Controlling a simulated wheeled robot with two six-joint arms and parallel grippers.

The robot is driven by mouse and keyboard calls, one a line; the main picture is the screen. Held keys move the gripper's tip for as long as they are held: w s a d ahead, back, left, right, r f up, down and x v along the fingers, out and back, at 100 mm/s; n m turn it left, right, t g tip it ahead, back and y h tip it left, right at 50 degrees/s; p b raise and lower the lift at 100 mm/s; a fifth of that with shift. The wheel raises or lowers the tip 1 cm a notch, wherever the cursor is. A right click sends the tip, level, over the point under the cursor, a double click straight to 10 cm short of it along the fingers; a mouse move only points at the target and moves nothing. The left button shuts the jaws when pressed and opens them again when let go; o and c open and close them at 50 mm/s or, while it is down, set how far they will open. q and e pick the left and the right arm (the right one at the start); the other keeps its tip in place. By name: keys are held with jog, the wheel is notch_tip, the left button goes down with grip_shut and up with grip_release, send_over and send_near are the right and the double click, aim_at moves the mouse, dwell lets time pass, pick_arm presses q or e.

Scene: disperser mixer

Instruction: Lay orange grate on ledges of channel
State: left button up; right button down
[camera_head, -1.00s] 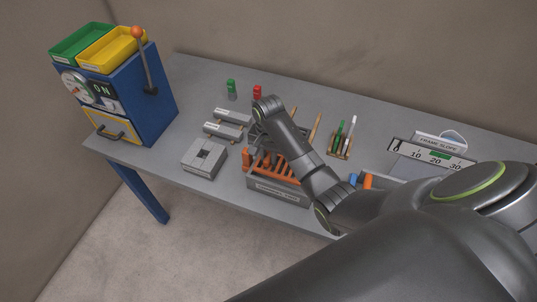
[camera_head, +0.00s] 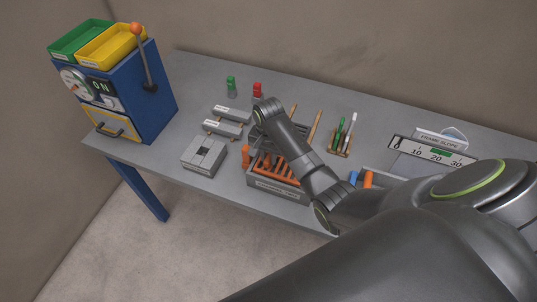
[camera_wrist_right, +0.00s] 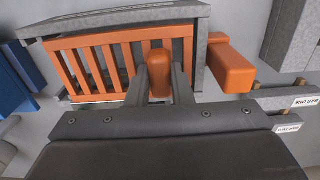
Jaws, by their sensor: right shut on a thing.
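The orange grate (camera_head: 274,168), a frame of parallel slats, is at the grey channel (camera_head: 277,187) at the table's front edge. In the right wrist view the grate (camera_wrist_right: 88,62) shows within the channel's grey walls (camera_wrist_right: 120,22). I cannot tell whether it rests fully on the ledges, which are hidden. My right gripper (camera_wrist_right: 162,82) is shut on the grate's orange knob (camera_wrist_right: 159,68), with one finger on each side. In the head view my right wrist covers the far part of the channel. My left gripper is not in view.
An orange block (camera_wrist_right: 230,66) stands just outside the channel's end. A grey square block (camera_head: 204,156) and two labelled grey bars (camera_head: 222,130) lie to the left. A pen rack (camera_head: 340,142) stands right. A blue machine (camera_head: 135,95) stands at the far left.

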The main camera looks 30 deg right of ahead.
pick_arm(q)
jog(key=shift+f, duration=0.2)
pick_arm(e)
jog(key=shift+f, duration=0.7)
jog(key=c, duration=1.2)
grip_release()
